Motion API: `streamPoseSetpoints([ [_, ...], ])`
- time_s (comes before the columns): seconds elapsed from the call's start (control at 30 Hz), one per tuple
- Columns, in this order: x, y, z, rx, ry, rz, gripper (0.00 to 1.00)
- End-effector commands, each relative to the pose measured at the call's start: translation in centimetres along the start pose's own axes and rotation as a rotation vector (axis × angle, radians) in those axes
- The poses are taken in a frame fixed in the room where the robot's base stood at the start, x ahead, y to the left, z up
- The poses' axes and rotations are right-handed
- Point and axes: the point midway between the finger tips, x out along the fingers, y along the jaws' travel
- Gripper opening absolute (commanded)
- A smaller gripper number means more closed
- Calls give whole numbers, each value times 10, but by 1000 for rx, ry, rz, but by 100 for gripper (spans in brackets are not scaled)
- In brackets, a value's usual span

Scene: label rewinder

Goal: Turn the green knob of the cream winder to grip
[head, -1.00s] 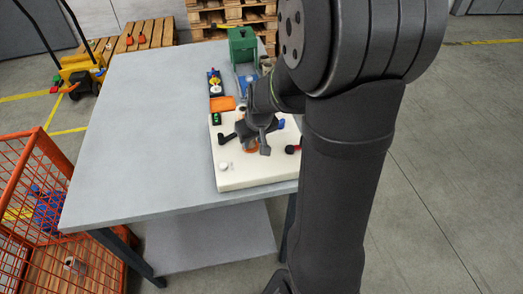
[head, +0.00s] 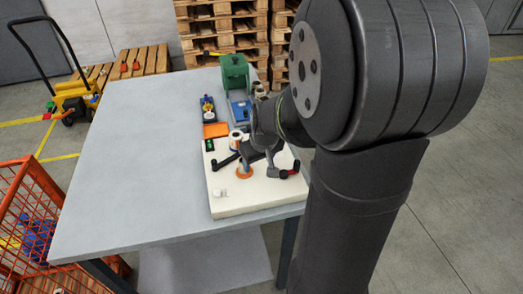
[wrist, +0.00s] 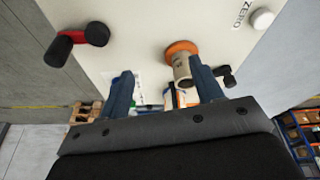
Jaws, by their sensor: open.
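The cream winder (head: 230,200) is a flat cream box on the grey table. It carries an orange collar with a tan post (head: 243,171), a black lever (head: 224,162), a red-and-black handle (head: 288,172) and a white knob (head: 219,193). A small black block with a green face (head: 209,144) is at its far left; I cannot make out a green knob for certain. My gripper (head: 260,160) is open over the winder, with nothing seen held. In the wrist view (wrist: 161,80), one finger is close beside the tan post (wrist: 182,70); contact is unclear. My arm hides part of the winder.
Behind the winder are an orange block (head: 215,130), a white roll (head: 235,138), a blue device (head: 208,108) and a green machine (head: 235,75). The left half of the table (head: 130,160) is clear. An orange wire crate (head: 40,215) stands left of the table.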

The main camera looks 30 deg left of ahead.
Motion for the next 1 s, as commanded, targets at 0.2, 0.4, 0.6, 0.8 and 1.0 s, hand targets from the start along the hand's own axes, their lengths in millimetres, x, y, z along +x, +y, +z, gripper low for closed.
streamPoseSetpoints([
  [0.2,-43,64,-77,143,47,43,60],
  [0.4,-75,101,-116,252,80,57,60],
  [0.6,-72,108,-123,273,82,58,60],
  [0.8,-36,110,-125,272,80,57,60],
  [1.0,8,113,-128,272,79,57,60],
])
